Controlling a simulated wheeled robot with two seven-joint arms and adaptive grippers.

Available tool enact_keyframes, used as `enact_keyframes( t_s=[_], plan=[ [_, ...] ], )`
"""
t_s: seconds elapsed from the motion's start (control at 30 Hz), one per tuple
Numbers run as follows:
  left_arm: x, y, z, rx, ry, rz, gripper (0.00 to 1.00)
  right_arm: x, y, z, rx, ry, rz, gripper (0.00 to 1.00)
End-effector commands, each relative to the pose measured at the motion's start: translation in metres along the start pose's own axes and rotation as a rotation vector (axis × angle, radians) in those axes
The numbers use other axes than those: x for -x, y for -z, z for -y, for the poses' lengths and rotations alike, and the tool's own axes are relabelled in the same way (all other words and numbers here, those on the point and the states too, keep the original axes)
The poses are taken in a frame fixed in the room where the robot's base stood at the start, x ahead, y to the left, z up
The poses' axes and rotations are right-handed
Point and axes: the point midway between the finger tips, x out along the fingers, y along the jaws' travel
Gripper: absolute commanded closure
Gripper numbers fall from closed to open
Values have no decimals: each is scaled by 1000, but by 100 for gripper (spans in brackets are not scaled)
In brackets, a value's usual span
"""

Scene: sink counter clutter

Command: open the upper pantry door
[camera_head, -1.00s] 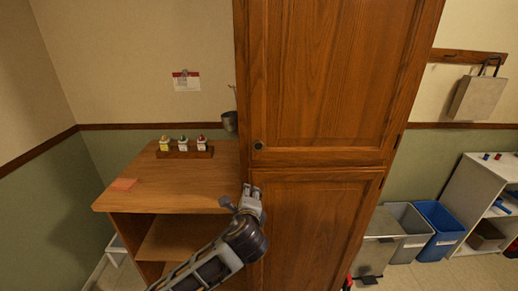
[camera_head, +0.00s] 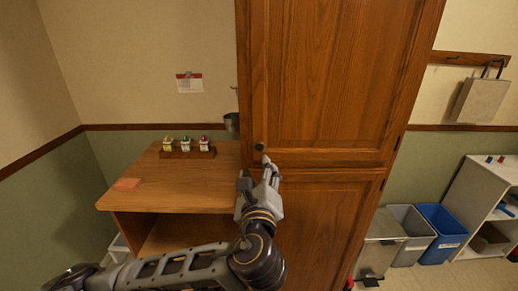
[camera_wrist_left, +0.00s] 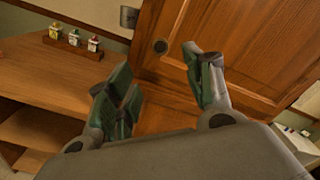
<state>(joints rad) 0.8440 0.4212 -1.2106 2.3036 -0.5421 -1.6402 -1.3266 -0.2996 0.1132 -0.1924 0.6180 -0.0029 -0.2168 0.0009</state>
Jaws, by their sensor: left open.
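The upper pantry door (camera_head: 325,75) is a tall brown wooden panel and looks shut. Its small dark round knob (camera_head: 259,146) is at the lower left corner of the door. The knob also shows in the left wrist view (camera_wrist_left: 161,46), beyond the fingers and between their tips. My left gripper (camera_head: 257,170) is open and empty, just below the knob and apart from it. In the left wrist view its two fingers (camera_wrist_left: 160,72) are spread. The lower pantry door (camera_head: 325,215) also looks shut. My right gripper is not in view.
A wooden shelf unit (camera_head: 160,190) stands left of the pantry, with a rack of small bottles (camera_head: 187,153) on top. A metal cup (camera_head: 232,122) hangs beside the pantry. Grey and blue bins (camera_head: 443,232) stand at the right.

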Motion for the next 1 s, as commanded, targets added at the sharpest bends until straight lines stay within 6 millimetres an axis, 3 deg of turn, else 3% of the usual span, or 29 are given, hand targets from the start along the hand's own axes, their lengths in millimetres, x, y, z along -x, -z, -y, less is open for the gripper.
enact_keyframes(
  t_s=[0.47,0.77,1.0],
  plan=[
    [-10,-1,0,2,0,1,48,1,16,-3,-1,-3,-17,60],
    [-43,-1,0,1,-1,2,48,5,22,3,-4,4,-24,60],
    [-72,-1,0,1,-1,2,48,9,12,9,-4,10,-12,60]
  ],
)
